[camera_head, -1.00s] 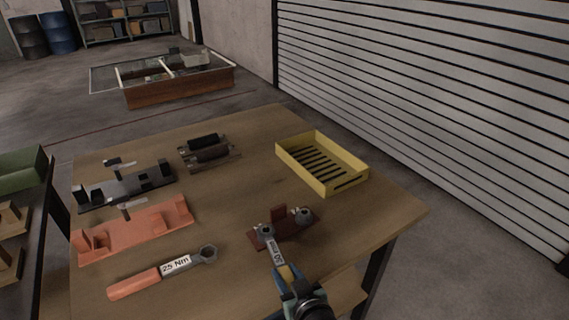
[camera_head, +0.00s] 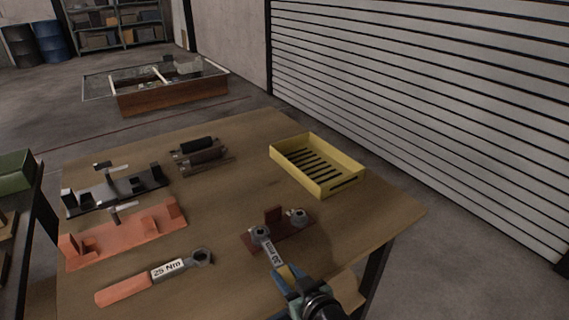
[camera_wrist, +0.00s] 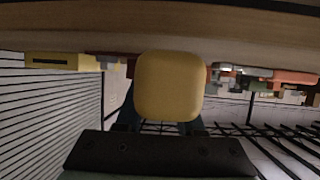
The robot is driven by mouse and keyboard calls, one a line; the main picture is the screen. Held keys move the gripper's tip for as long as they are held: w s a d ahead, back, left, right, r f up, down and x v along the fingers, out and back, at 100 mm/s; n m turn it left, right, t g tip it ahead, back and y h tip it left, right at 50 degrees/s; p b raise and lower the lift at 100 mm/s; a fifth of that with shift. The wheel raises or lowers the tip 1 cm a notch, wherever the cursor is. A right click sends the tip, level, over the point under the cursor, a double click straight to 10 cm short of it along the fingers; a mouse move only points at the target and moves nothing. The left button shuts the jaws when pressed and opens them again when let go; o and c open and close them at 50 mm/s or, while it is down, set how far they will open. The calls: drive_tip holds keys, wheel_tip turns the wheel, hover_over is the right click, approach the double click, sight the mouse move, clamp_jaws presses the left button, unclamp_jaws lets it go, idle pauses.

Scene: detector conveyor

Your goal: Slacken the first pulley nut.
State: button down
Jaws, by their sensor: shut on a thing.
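The dark red pulley bracket (camera_head: 281,232) lies near the right front of the table, with a grey nut (camera_head: 297,214) at its right end. A grey wrench (camera_head: 267,246) with a white label and a yellow handle (camera_head: 287,272) has its ring head over the bracket's left end, and hides the nut there. My gripper (camera_head: 290,281) is shut on the yellow handle. In the wrist view the handle's rounded yellow end (camera_wrist: 168,87) fills the middle between my fingers. Whether the ring is fully seated cannot be told.
A red-handled wrench marked 25 Nm (camera_head: 160,272) lies at the front left. An orange fixture (camera_head: 125,235), a dark fixture (camera_head: 115,190) and black rollers (camera_head: 200,152) stand behind it. A yellow slotted tray (camera_head: 317,170) stands behind the bracket. The table's middle is clear.

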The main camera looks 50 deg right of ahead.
drive_tip(key=shift+d, duration=0.2)
drive_tip(key=shift+s+d+n+y+b, duration=0.2)
drive_tip(key=shift+d+n+y+b, duration=0.35)
drive_tip(key=shift+b, duration=0.45)
drive_tip(key=shift+s+d+n+t+y+b, duration=0.15)
drive_tip(key=shift+d+n+t+y+b, duration=0.15)
drive_tip(key=shift+d+n+y+b, duration=0.35)
drive_tip(key=shift+a, duration=0.1)
drive_tip(key=shift+a, duration=0.1)
drive_tip(key=shift+a+m+h, duration=0.25)
drive_tip(key=shift+m+h, duration=0.05)
drive_tip(key=shift+m, duration=0.1)
drive_tip(key=shift+r+p, duration=0.2)
drive_tip(key=shift+p, duration=0.15)
